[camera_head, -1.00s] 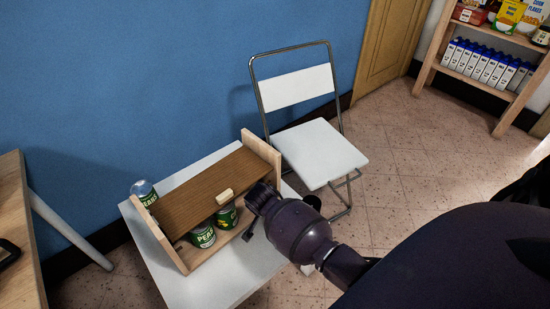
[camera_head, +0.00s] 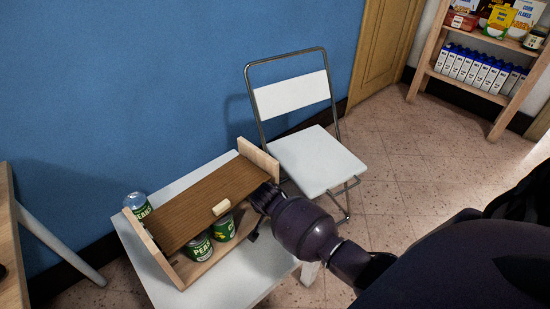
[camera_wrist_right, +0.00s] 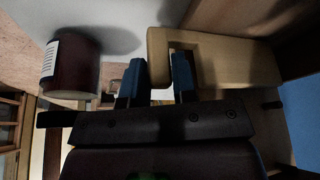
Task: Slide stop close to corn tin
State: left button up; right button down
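A low wooden box shelf with a brown top panel (camera_head: 195,205) stands on a white table. A green peas tin (camera_head: 198,247) and a second green tin (camera_head: 223,228), label too small to read, stand under the panel. My right gripper (camera_head: 262,196) is at the shelf's right front. In the wrist view its fingers (camera_wrist_right: 157,78) are apart, either side of one leg of a pale notched wooden piece (camera_wrist_right: 225,60), which may be the stop. Gaps show beside the leg. A dark tin with a white label (camera_wrist_right: 72,62) lies left of the fingers, apart from them.
Another tin (camera_head: 137,203) stands at the shelf's left end. A white folding chair (camera_head: 318,160) stands close behind on the right. The table's front part (camera_head: 235,280) is bare.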

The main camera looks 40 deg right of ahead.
jog(key=shift+a, duration=0.4)
jog(key=a, duration=0.2)
jog(key=a+p, duration=0.1)
jog(key=a, duration=0.2)
jog(key=s+a+p, duration=0.1)
jog(key=a, duration=0.1)
jog(key=shift+a, duration=0.7)
pick_arm(q)
jog(key=shift+s+a+r+n, duration=0.15)
jog(key=shift+s+r+n, duration=0.1)
jog(key=shift+s+n, duration=0.1)
pick_arm(e)
jog(key=shift+f, duration=0.1)
jog(key=c, duration=1.2)
grip_release()
pick_arm(q)
jog(key=shift+w+r, duration=0.1)
jog(key=shift+r, duration=0.05)
